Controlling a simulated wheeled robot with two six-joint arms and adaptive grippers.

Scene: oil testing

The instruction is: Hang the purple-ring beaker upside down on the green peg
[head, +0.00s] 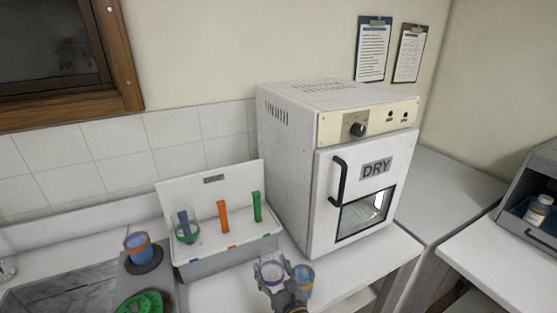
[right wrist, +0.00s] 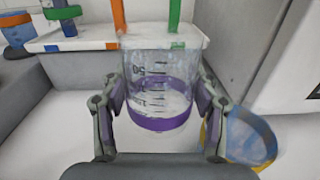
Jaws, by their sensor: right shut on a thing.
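The purple-ring beaker (head: 272,271) is clear and empty-looking. It is held in my right gripper (head: 280,288), in front of the peg rack. In the right wrist view the beaker (right wrist: 160,85) sits between both fingers, with its purple ring at the picture's lower end; I cannot tell surely which way its mouth faces. The green peg (head: 257,207) is the rightmost upright on the white rack (head: 208,182) and is bare. It also shows beyond the beaker in the wrist view (right wrist: 174,15). My left gripper is not in view.
A green-ring beaker (head: 187,234) hangs on the blue peg; the orange peg (head: 223,216) is bare. A blue-filled beaker (head: 305,279) stands close right of my gripper. Another (head: 138,245) stands left of the rack. The drying oven (head: 335,170) rises close right of the rack.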

